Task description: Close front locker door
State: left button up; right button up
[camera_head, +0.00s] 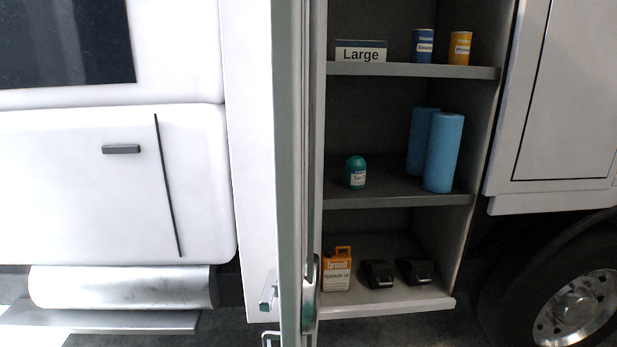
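The locker door (290,120) stands open and is seen nearly edge-on, as a tall grey-green strip running from the top to the bottom of the picture. A small grey handle-like piece (268,292) shows beside its lower left. A rounded metal fitting (311,297) shows on its right side, low down. The open locker (400,98) is to the right of the door, with its shelves exposed. The door hides the locker's left edge. I cannot make out either of my grippers in this view.
The locker's shelves hold a "Large" box (361,52), a blue can (423,46), a yellow can (460,48), blue rolls (443,152), a green bottle (356,172), an orange container (337,270) and dark items (379,274). A wheel (578,309) is at lower right.

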aim_at(298, 29)
jog(key=i+j+z, duration=0.4)
jog(key=j, duration=0.25)
jog(key=j+z, duration=0.2)
jog(key=j, duration=0.15)
jog(key=j+z, duration=0.2)
jog(key=j, duration=0.15)
jog(key=i, duration=0.05)
